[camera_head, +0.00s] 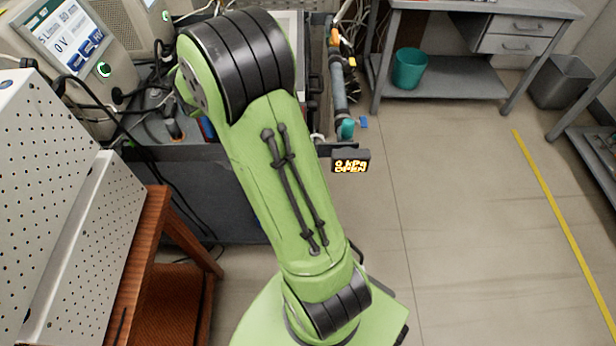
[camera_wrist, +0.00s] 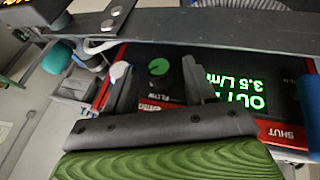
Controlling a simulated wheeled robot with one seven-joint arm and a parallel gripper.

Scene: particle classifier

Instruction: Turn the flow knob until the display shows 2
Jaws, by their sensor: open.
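The flow knob (camera_wrist: 158,67) shows in the wrist view as a round green face with a dark notch, set in a dark surround above the printed word FLOW. My gripper (camera_wrist: 154,74) is open, with one finger to the left and one to the right of the knob in the picture. I cannot tell whether the fingers touch it. The display (camera_wrist: 258,85) to the right appears upside down, with green text reading OUT and 3.5 L/min. In the head view my green arm hides the gripper and knob.
A red-edged panel carries the word SHUT (camera_wrist: 286,133). A dark bar (camera_wrist: 215,27) crosses above the knob. A teal part (camera_wrist: 57,57) is at the left. In the head view, a small display (camera_head: 350,162) reads 0 kPa OPEN. The floor (camera_head: 450,220) at right is clear.

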